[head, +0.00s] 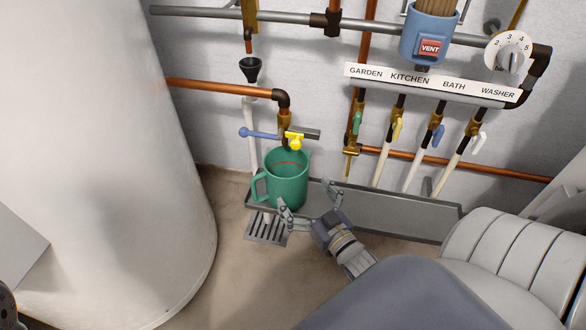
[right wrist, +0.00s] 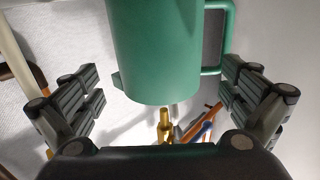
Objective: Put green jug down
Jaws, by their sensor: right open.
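The green jug (head: 287,183) stands upright at the left end of the grey tray (head: 400,212), below the tap with the yellow knob (head: 295,141). Its handle points left, and a red line shows inside its open top. My right gripper (head: 306,195) is open at the jug's front right side. In the right wrist view the jug (right wrist: 165,50) is between the spread fingers (right wrist: 160,100), with a gap on each side. The jug's base is partly hidden by a finger in the head view. My left gripper is not in view.
A slotted grate (head: 267,228) lies in front of the jug. A large white tank (head: 110,150) stands at the left. Hoses and coloured valves hang under the label strip (head: 432,82) behind the tray. A ribbed white object (head: 520,262) is at the right. The tray's middle is bare.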

